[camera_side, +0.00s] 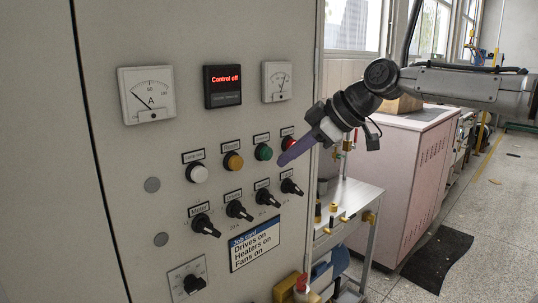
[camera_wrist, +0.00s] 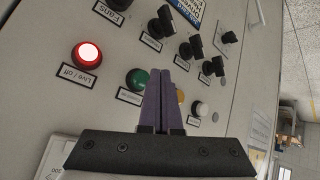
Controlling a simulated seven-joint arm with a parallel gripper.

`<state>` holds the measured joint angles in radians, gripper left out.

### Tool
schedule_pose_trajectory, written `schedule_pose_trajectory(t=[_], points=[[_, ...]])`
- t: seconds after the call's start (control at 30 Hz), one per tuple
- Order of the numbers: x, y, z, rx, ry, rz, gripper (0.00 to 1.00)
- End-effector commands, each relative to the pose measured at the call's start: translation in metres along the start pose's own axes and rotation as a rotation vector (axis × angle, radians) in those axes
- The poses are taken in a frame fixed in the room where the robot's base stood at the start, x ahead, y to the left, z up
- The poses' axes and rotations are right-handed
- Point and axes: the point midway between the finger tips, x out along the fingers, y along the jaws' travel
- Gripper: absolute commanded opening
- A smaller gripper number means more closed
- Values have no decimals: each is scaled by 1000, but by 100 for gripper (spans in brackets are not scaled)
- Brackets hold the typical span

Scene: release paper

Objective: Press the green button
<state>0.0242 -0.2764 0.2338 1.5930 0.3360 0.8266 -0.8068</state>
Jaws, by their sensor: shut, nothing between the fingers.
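The green button (camera_side: 264,152) sits on the grey control panel (camera_side: 110,60), between the amber button (camera_side: 233,161) and the red button (camera_side: 289,143). In the wrist view the green button (camera_wrist: 137,79) shows just left of my fingers, partly covered by them. The red button (camera_wrist: 87,54) is lit in the wrist view. My gripper (camera_side: 283,160) is shut and empty, with its purple fingers pointing at the panel just right of and below the green button. The wrist view shows the closed fingers (camera_wrist: 160,88). I cannot tell whether the tips touch the panel.
A white button (camera_side: 197,173) is at the row's left. Several black rotary knobs (camera_side: 240,211) stick out below the buttons. A job card (camera_side: 255,243) sits lower. A display (camera_side: 222,86) reads "Control off". A metal table (camera_side: 345,205) stands right of the panel.

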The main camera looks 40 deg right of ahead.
Motion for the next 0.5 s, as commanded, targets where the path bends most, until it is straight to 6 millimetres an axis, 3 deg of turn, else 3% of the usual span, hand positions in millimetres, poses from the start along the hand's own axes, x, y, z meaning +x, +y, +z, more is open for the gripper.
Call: schedule_pose_trajectory(t=[0.5], points=[[10,7,-7,0,0,-1,0]])
